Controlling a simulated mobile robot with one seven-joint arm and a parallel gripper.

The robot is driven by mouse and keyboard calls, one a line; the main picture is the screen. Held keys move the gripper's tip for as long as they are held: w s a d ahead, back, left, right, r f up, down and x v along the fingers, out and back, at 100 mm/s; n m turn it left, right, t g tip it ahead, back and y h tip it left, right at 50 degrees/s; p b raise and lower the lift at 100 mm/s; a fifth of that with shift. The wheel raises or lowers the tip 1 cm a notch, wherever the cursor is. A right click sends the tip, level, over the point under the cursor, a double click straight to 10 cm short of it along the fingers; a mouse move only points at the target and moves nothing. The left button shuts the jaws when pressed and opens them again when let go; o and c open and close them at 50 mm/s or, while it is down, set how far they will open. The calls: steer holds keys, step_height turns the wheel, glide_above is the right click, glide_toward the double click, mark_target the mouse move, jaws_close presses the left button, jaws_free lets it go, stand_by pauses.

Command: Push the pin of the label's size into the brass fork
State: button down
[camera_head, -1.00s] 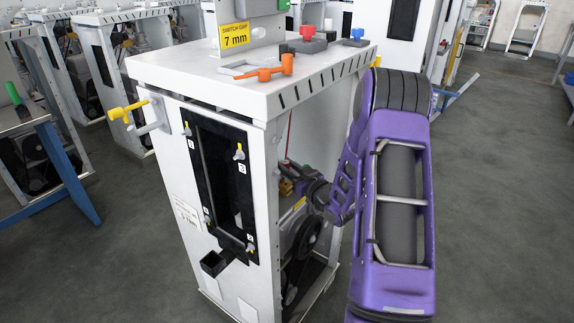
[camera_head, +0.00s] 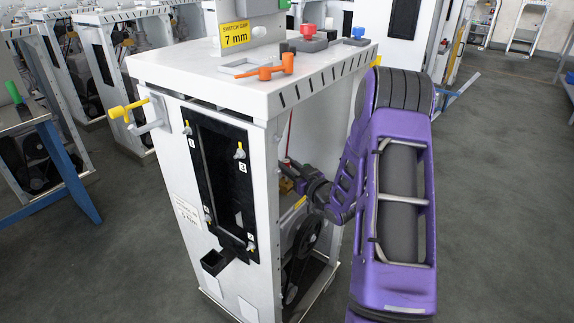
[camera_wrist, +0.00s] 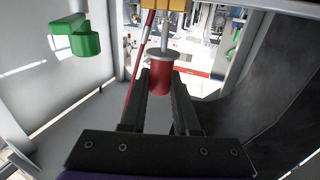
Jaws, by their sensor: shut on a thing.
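The yellow label (camera_head: 235,36) on the cabinet top reads "SWITCH GAP 7 mm". My gripper (camera_wrist: 160,85) is shut on a pin with a red cylindrical handle (camera_wrist: 160,77). Its silver shank (camera_wrist: 168,42) points up in the wrist view, toward a brass block (camera_wrist: 166,5) at the top edge, which looks like the brass fork. Whether the tip is inside the brass cannot be told, as the frame cuts it off. In the head view, my gripper (camera_head: 303,178) reaches into the cabinet's open side, close to the brass (camera_head: 286,187).
The white cabinet (camera_head: 180,82) carries an orange lever (camera_head: 265,72) and knobs with red (camera_head: 307,33) and blue (camera_head: 357,33) tops. In the wrist view, a green part (camera_wrist: 82,38) hangs at left and a red rod (camera_wrist: 140,60) runs beside my fingers. Walls are close.

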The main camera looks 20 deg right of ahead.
steer(key=shift+f, duration=1.85)
steer(key=c, duration=0.6)
jaws_free()
steer(key=v, duration=1.7)
steer(key=shift+s+d+p, duration=0.1)
steer(key=shift+s+p, duration=0.15)
steer(key=shift+p, duration=0.05)
